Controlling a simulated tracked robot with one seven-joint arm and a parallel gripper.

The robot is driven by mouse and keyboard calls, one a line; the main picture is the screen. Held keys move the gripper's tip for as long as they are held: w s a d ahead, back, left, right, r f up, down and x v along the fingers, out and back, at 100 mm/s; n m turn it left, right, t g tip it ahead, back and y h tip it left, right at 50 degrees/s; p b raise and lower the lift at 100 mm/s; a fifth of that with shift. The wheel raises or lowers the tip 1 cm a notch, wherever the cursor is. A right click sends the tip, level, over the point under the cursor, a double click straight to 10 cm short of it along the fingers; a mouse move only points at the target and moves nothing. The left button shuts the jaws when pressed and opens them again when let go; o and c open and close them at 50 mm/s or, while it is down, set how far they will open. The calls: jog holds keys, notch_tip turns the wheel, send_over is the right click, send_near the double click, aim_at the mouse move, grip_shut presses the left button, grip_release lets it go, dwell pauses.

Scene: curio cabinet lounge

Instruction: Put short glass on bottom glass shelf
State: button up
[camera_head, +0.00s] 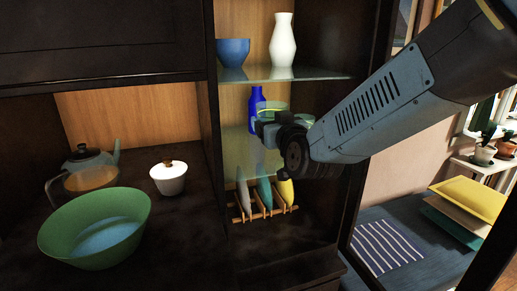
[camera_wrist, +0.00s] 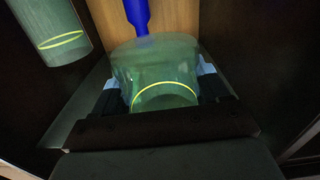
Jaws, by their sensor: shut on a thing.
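My gripper (camera_head: 268,126) is inside the cabinet opening, below the upper glass shelf (camera_head: 300,74). In the wrist view its two fingers (camera_wrist: 160,82) are closed on the sides of a short, clear greenish glass (camera_wrist: 157,62) with a bright yellow-green line around it. In the head view the glass (camera_head: 273,107) shows only partly, behind the gripper. A lower pane, seemingly the bottom glass shelf (camera_head: 235,160), shows faintly and is partly hidden by my gripper. I cannot tell whether the held glass touches it.
A blue bottle (camera_head: 256,98) stands behind the gripper. Another clear glass (camera_wrist: 48,30) is at upper left in the wrist view. A blue bowl (camera_head: 232,52) and white vase (camera_head: 283,40) stand on the upper shelf. A plate rack (camera_head: 262,214) is below. Dark cabinet walls flank the opening.

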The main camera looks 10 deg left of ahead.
jog(key=w+a+f, duration=0.1)
jog(key=w+f, duration=0.1)
jog(key=w+a+f, duration=0.1)
jog(key=a+f, duration=0.1)
jog(key=w+a+f, duration=0.2)
jog(key=f, duration=0.1)
jog(key=shift+w, duration=0.35)
notch_tip(320, 180, down, 3)
jog(key=shift+w+f, duration=0.1)
jog(key=shift+f, duration=0.05)
jog(key=o, duration=1.3)
jog(key=shift+o, duration=0.3)
